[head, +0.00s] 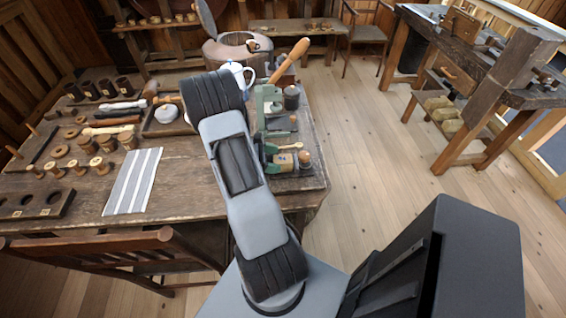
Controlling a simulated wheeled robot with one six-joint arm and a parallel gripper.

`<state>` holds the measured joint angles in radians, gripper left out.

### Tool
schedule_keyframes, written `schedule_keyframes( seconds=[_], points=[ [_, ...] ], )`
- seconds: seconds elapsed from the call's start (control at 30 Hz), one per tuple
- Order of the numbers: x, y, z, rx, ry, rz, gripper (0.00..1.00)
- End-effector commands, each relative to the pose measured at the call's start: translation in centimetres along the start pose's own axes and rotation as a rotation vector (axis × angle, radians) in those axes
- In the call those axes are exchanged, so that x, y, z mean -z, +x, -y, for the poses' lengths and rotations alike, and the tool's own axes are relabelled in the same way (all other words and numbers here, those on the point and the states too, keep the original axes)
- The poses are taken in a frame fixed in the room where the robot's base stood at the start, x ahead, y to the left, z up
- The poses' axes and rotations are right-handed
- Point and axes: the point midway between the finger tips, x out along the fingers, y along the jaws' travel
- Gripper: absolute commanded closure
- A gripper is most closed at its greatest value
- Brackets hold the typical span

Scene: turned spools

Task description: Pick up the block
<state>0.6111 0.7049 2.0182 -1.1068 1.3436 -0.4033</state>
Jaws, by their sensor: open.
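I cannot tell for certain which thing is the block. A brown wooden block-like piece (460,24) stands on top of the workbench at the upper right. Several pale, blocky pieces (441,110) lie on the low shelf of that bench. My arm rises in the middle of the picture, over the right part of the spool table. My gripper is not visible; it is hidden behind the arm's far end. Nothing held shows.
The dark wooden table (185,185) holds several spools (87,145), a striped cloth (133,181), a white jug (237,74) and green tools (269,103). A wooden chair (110,248) stands at its front. Plank floor (365,160) is clear between table and workbench (480,80).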

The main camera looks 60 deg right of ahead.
Motion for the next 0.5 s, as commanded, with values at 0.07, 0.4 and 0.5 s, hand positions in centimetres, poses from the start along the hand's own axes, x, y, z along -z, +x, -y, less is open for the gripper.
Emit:
schedule_keyframes(
  seconds=[0.07, 0.4, 0.5],
  points=[
    [0.01, 0.26, 0.03, 0.001, -0.001, 0.0, 0.21],
    [0.03, 0.28, 0.02, 0.0, -0.001, 0.0, 0.34],
    [0.02, 0.27, 0.02, 0.0, -0.001, 0.0, 0.43]
  ],
)
